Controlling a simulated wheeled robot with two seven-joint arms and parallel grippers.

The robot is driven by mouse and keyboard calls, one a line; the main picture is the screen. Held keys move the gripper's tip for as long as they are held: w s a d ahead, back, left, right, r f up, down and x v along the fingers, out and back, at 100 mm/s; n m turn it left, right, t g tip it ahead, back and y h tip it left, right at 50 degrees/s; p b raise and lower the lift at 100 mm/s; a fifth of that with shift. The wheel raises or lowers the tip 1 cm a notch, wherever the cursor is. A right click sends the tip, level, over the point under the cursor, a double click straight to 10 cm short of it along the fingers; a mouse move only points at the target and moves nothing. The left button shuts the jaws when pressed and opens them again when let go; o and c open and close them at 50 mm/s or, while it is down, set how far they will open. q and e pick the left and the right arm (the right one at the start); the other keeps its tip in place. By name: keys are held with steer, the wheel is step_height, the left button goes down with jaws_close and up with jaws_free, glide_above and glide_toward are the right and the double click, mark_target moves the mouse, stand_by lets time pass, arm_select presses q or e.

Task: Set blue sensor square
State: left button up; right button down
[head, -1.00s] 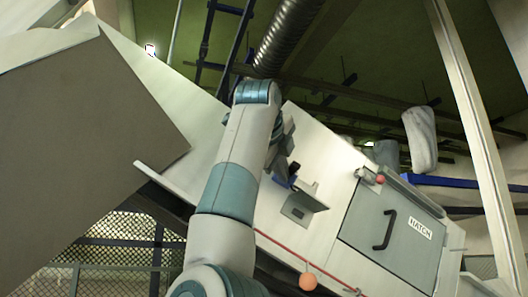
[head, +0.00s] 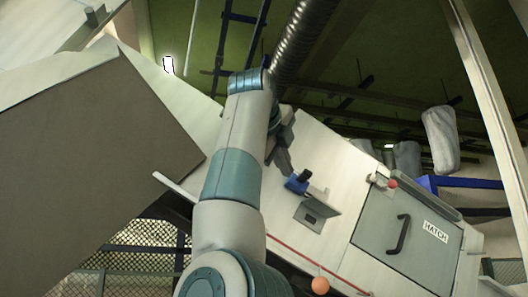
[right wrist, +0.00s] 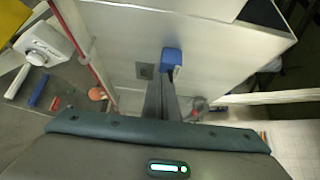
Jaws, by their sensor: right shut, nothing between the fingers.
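The blue sensor (head: 297,184) has a dark top and sits on the pale machine panel, beside a small grey bracket (head: 316,207). It also shows in the right wrist view (right wrist: 172,57), just beyond my fingertips. Whether it sits square is hard to tell; it looks tilted in the tilted head view. My right gripper (head: 286,168) is shut and empty, its tips close to the sensor; in the wrist view the two fingers (right wrist: 168,82) lie together. Contact with the sensor cannot be told. My left gripper is not in view.
A grey door marked HATCH (head: 408,238) with a black handle is right of the bracket. A red rod (head: 290,247) and an orange ball (head: 320,285) are below. A big dark panel (head: 90,165) fills the left. A ribbed duct (head: 303,40) runs above.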

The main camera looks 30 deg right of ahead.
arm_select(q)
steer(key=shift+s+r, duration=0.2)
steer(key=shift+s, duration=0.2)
arm_select(e)
steer(key=a+r, duration=0.3)
steer(key=a, duration=0.2)
steer(key=shift+a+r, duration=0.15)
steer(key=shift+a, duration=0.1)
